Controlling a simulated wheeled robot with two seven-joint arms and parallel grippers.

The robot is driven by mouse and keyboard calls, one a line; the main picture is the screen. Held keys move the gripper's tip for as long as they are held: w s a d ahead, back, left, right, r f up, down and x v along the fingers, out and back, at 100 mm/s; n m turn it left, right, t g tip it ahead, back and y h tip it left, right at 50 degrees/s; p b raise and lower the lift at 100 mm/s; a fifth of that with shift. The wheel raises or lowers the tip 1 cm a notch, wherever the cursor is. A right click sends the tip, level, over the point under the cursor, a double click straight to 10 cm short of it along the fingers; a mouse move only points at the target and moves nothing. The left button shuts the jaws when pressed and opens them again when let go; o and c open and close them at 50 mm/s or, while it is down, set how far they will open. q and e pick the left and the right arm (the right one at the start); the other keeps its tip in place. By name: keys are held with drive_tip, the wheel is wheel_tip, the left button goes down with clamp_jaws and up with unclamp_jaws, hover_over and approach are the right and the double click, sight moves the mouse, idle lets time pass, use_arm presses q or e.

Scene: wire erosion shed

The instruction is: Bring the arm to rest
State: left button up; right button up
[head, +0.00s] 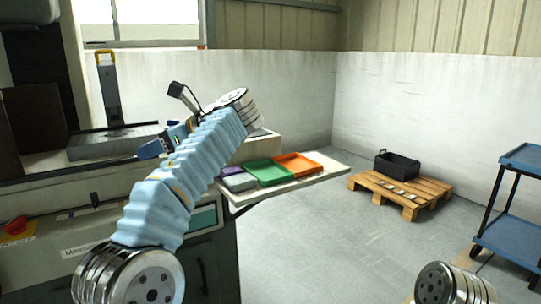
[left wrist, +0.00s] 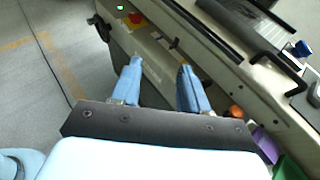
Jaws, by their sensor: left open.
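My left arm rises from the bottom left of the head view, bends at a silver joint and folds back to the left. My left gripper (head: 149,149), partly hidden behind the arm, is over the front of the machine bench. In the left wrist view its two blue fingers (left wrist: 160,68) are apart with nothing between them. The pale machine front and a bit of floor show beyond them. Only a silver joint of my right arm shows at the bottom right of the head view; its gripper is out of sight.
The machine (head: 60,195) with a red knob (head: 16,228) stands at left. A side shelf (head: 325,163) bears a green tray (head: 268,171), an orange tray (head: 298,163) and a grey one. A pallet (head: 425,190) with a black crate (head: 397,166) and a blue cart (head: 510,238) stand right. Floor between is clear.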

use_arm(q)
drive_tip(key=w+d+f+m+t+h, duration=0.1)
drive_tip(key=w+d+f+h, duration=0.1)
drive_tip(key=w+f, duration=0.5)
drive_tip(key=w+d+f+m+t+h, duration=0.1)
drive_tip(key=w+f+h, duration=0.1)
drive_tip(key=f, duration=0.9)
drive_tip(key=s+d+f+n+g+h, duration=0.1)
drive_tip(key=d+f+h, duration=0.15)
drive_tip(key=f, duration=0.95)
drive_tip(key=s+d+f+h, duration=0.1)
drive_tip(key=d+f+h, duration=0.15)
drive_tip(key=f, duration=0.95)
drive_tip(key=s+d+f+n+g+h, duration=0.2)
drive_tip(key=s+d+f+n+h, duration=0.15)
drive_tip(key=s+f, duration=0.5)
drive_tip(key=s+d+f+n+g+h, duration=0.25)
drive_tip(key=s+f+n, duration=0.35)
drive_tip(key=f, duration=0.4)
drive_tip(key=s+f+n+h, duration=0.1)
drive_tip(key=s+f+n, duration=0.2)
drive_tip(key=s+n, duration=0.4)
drive_tip(key=s+f+n+t+h, duration=0.1)
drive_tip(key=s+n, duration=0.5)
drive_tip(key=s, duration=0.7)
drive_tip(key=shift+s+a+f+n+h, duration=0.15)
drive_tip(key=shift+a+f+n+h, duration=0.15)
drive_tip(key=shift+f, duration=0.6)
